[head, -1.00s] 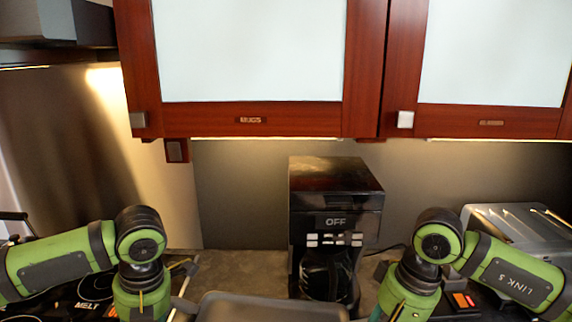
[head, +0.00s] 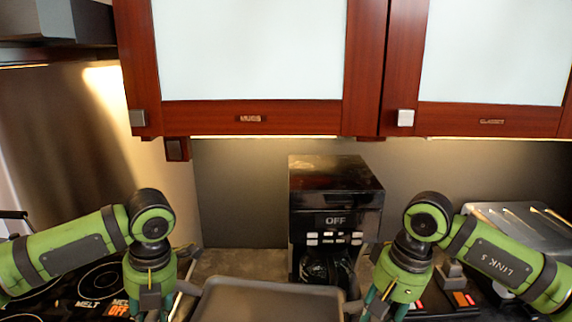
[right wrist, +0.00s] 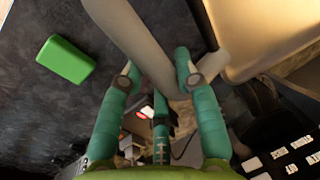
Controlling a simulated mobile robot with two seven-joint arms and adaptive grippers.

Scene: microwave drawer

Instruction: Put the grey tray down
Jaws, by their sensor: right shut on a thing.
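The grey tray (head: 265,302) shows at the bottom middle of the head view, in front of the coffee maker; its near part is cut off. In the right wrist view its pale rim (right wrist: 250,45) is at the upper right, with a light grey handle bar running between my fingers. My right gripper (right wrist: 160,78) is shut on this handle. My left gripper (head: 168,305) is at the tray's left side, its fingertips partly out of frame, so its grip is not clear. Whether the tray touches anything below is hidden.
A stove (head: 95,285) is at left and a metal toaster (head: 520,230) at right. Red cabinets (head: 250,120) hang above. A green block (right wrist: 66,59) lies on a dark surface.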

